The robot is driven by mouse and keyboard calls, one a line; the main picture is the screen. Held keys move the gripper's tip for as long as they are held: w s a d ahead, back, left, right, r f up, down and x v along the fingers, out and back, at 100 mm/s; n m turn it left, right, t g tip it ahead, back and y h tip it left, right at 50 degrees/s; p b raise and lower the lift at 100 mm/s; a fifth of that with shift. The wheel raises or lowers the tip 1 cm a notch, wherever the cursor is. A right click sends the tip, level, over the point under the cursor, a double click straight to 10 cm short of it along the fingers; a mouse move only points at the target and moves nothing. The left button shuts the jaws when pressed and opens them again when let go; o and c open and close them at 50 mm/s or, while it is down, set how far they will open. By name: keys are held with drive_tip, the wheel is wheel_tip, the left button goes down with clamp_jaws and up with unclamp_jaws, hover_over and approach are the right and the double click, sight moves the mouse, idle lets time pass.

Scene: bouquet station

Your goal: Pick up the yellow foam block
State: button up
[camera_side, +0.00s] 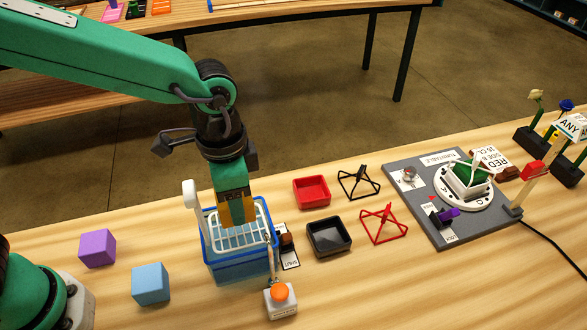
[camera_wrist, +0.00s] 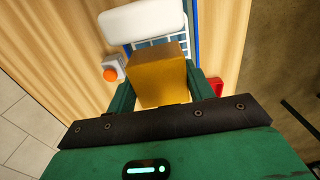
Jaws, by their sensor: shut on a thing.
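The yellow foam block (camera_wrist: 158,75) is between the two fingers of my gripper (camera_wrist: 158,95) in the wrist view. In the side view the yellow block (camera_side: 237,209) shows at the lower end of my gripper (camera_side: 236,200), above a blue basket. My gripper is shut on the block. The block is partly hidden by the fingers in the side view. I cannot tell whether its lower end touches the basket's white grid.
The blue basket (camera_side: 240,273) with a white grid and handle stands below. A purple block (camera_side: 97,247) and a light blue block (camera_side: 151,284) lie to the left. An orange button (camera_side: 280,292) stands in front. Red (camera_side: 311,191) and black (camera_side: 329,237) trays and a turntable (camera_side: 463,187) are to the right.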

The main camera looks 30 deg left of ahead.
drive_tip(key=s+d+r, duration=0.4)
drive_tip(key=s+r, duration=0.2)
drive_tip(key=s, duration=0.4)
drive_tip(key=shift+s+r, duration=0.25)
drive_tip(key=shift+r, duration=0.05)
drive_tip(key=w+d+f+n, duration=0.4)
drive_tip(key=w+f+n, duration=0.3)
drive_tip(key=w+n, duration=0.2)
drive_tip(key=w+d+f+n, duration=0.5)
drive_tip(key=w+f+n, duration=0.2)
drive_tip(key=w, duration=0.5)
drive_tip(key=shift+w+d+n, duration=0.2)
drive_tip(key=shift+w+n, duration=0.05)
drive_tip(key=shift+n, duration=0.85)
drive_tip(key=shift+f, duration=0.25)
drive_tip(key=shift+f, duration=2.1)
drive_tip(key=shift+f, duration=0.15)
